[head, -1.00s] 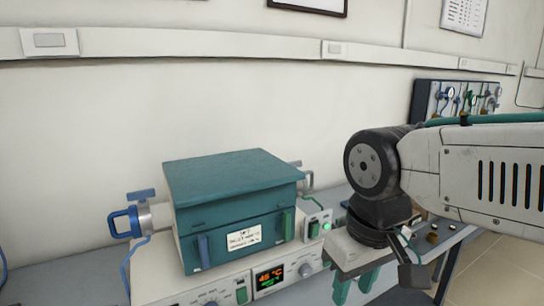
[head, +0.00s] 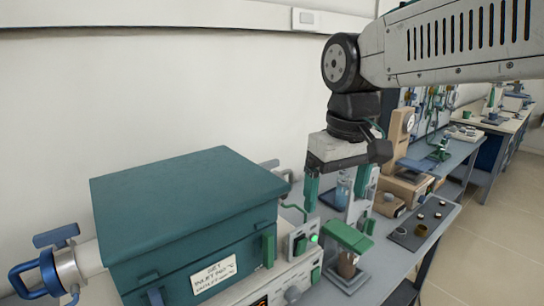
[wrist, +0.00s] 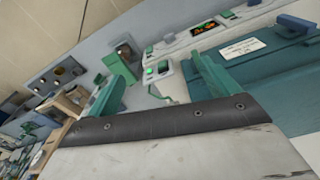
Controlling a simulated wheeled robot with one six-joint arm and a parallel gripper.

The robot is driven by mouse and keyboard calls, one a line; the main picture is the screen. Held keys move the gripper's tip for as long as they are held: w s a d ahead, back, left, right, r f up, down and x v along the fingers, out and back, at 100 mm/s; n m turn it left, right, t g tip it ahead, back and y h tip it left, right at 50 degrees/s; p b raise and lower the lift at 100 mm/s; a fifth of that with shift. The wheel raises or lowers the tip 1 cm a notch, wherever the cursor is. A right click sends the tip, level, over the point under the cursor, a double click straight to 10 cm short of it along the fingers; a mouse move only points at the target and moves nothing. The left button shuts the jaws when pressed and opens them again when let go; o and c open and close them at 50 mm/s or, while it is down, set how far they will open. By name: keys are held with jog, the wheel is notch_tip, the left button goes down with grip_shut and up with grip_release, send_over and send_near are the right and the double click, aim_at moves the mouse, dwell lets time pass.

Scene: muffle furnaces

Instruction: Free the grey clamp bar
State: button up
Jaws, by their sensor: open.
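The grey clamp bar (head: 268,163) appears as a small grey piece at the right rear of the teal furnace (head: 190,205), mostly hidden behind the furnace body. A curved grey handle (head: 288,177) shows just beside it. I cannot tell in the wrist view which part, if any, is the bar. My gripper (head: 337,190) points down to the right of the furnace, apart from the bar. Its green fingers are spread with nothing between them. They also show in the wrist view (wrist: 158,82), with the furnace beyond the right finger.
A blue handle on a metal fitting (head: 70,268) juts from the furnace's left side. A control box with a lit green button (head: 301,243) and a green-topped stand (head: 348,237) are close below my gripper. A dark tray (head: 412,232) lies further right.

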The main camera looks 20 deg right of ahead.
jog(key=w+a+r+n, duration=0.1)
jog(key=w+r, duration=0.1)
jog(key=w, duration=0.5)
jog(key=w+r, duration=0.2)
jog(key=w, duration=0.6)
jog(key=n+g, duration=0.1)
jog(key=n, duration=0.1)
send_over(268, 162)
jog(key=shift+s+f, duration=0.2)
jog(key=shift+f, duration=0.55)
jog(key=shift+w+f, duration=0.25)
notch_tip(268, 162, down, 7)
jog(key=shift+f, duration=0.2)
jog(key=c, duration=1)
